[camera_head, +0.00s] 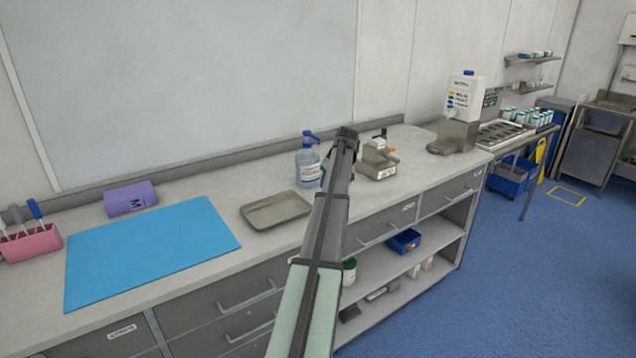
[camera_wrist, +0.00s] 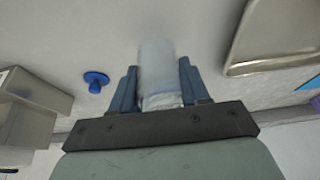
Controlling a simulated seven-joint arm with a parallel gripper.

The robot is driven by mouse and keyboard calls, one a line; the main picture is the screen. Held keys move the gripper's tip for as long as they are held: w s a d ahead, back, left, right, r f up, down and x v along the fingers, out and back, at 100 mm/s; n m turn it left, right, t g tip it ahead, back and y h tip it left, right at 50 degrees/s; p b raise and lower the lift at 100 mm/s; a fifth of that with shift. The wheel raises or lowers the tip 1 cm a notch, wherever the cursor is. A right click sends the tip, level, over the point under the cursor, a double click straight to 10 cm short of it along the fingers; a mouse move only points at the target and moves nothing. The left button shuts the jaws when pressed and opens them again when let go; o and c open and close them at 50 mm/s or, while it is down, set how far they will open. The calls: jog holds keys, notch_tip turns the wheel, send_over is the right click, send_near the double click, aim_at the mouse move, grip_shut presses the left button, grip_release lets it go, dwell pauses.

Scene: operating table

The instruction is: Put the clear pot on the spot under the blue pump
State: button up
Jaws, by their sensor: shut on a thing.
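A clear bottle with a blue pump (camera_head: 309,137) on top stands on the counter, just left of my gripper in the head view. The pump's spout points right. My gripper (camera_head: 346,140) is over the counter between the bottle and a metal device. In the wrist view my gripper (camera_wrist: 158,85) is shut on a pale, see-through cylinder, the clear pot (camera_wrist: 157,62). The head view does not show the pot clearly. A blue round piece with a stub (camera_wrist: 96,80) shows left of the fingers in the wrist view. The spot cannot be made out.
A metal tray (camera_head: 275,210) lies left of the bottle, with a blue mat (camera_head: 150,250) further left. The metal device (camera_head: 378,160) stands close right of my gripper. A larger dispenser (camera_head: 460,115) stands further right. Clear counter lies between the two.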

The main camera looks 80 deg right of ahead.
jog(key=w+d, duration=0.5)
jog(key=shift+w+d, duration=0.3)
jog(key=shift+d, duration=0.05)
jog(key=shift+f, duration=1.8)
jog(key=o, duration=1.1)
jog(key=shift+f, duration=0.1)
jog(key=shift+c, duration=0.2)
jog(key=v, duration=1.2)
